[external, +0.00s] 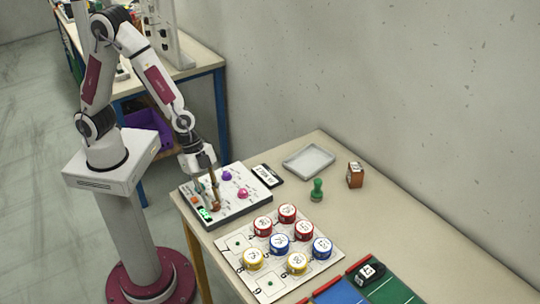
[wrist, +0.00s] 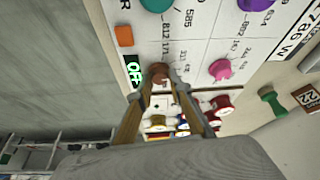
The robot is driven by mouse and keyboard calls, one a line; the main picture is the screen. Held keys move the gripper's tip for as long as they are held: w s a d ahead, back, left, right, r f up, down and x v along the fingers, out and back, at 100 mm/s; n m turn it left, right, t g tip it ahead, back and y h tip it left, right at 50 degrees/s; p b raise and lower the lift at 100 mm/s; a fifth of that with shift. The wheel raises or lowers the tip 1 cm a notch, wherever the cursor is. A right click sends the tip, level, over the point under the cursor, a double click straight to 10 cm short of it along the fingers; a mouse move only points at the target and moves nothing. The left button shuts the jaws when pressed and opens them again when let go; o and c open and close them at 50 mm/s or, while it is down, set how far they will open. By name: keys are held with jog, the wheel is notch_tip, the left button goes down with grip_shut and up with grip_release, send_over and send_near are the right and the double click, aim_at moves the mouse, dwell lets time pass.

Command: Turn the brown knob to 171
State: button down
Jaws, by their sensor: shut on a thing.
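The brown knob (wrist: 158,72) is on the white control panel (external: 242,209). It shows between my fingertips in the wrist view, and the arm mostly hides it in the external view. My gripper (wrist: 160,80) is shut on the brown knob, with one finger on each side. Printed numbers, among them 171, stand beside the knob in the wrist view. The knob's pointer is too small to read.
Purple (external: 227,176) and pink (external: 243,193) knobs and an orange button (wrist: 124,35) share the panel. A board with several coloured round tins (external: 280,243) lies close in front. A grey tray (external: 308,161), a green stamp (external: 317,190) and a small brown box (external: 355,175) stand behind.

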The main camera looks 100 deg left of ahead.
jog(key=shift+n+y, duration=0.3)
jog(key=shift+n, duration=0.5)
jog(key=c, duration=1.8)
grip_release()
jog(key=shift+c, duration=0.2)
jog(key=shift+r, duration=0.15)
jog(key=v, duration=1.1)
jog(key=shift+s+r, duration=0.25)
jog(key=shift+s, duration=0.1)
